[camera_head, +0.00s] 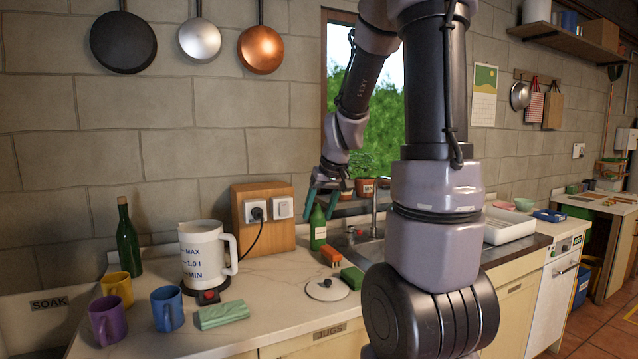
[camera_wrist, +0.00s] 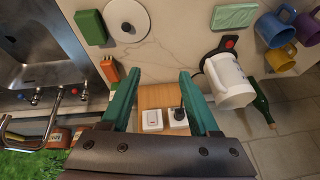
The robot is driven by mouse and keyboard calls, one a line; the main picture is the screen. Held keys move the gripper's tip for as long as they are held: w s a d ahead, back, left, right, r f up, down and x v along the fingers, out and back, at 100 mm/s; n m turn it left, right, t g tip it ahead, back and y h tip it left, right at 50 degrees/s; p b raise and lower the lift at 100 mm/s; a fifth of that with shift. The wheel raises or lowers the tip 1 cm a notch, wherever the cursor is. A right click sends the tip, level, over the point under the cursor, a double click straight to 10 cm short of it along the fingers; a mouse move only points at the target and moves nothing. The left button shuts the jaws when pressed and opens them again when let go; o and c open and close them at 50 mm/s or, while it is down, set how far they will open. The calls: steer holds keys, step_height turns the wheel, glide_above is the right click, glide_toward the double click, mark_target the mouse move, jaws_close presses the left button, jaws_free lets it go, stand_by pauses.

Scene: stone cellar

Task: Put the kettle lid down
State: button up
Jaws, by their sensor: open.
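The kettle lid (camera_head: 327,289), a white disc with a dark knob, lies flat on the counter, knob up; it also shows at the top of the wrist view (camera_wrist: 127,18). The white kettle (camera_head: 201,262) stands on its dark base to the left, its top uncovered; it shows in the wrist view (camera_wrist: 233,85) too. My gripper (camera_head: 319,214) is above the back of the counter near the window, higher than the lid and behind it. Its teal fingers are apart with nothing between them in the wrist view (camera_wrist: 158,76).
A green block (camera_head: 352,277) and an orange block (camera_head: 332,257) lie near the lid. A green bottle (camera_head: 318,232) stands behind. Several mugs, including a blue one (camera_head: 167,308), and a pale green block (camera_head: 223,314) are at left. The sink (camera_head: 368,250) is at right.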

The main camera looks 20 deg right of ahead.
steer(key=s+a+r+m+t, duration=0.1)
steer(key=s+a+r, duration=0.3)
steer(key=s, duration=0.5)
steer(key=s+a+r+m+t, duration=0.1)
steer(key=s+a+r, duration=0.3)
steer(key=s+r, duration=0.5)
steer(key=shift+s+a+m+y, duration=0.3)
steer(key=shift+m+y, duration=0.1)
steer(key=shift+m, duration=0.1)
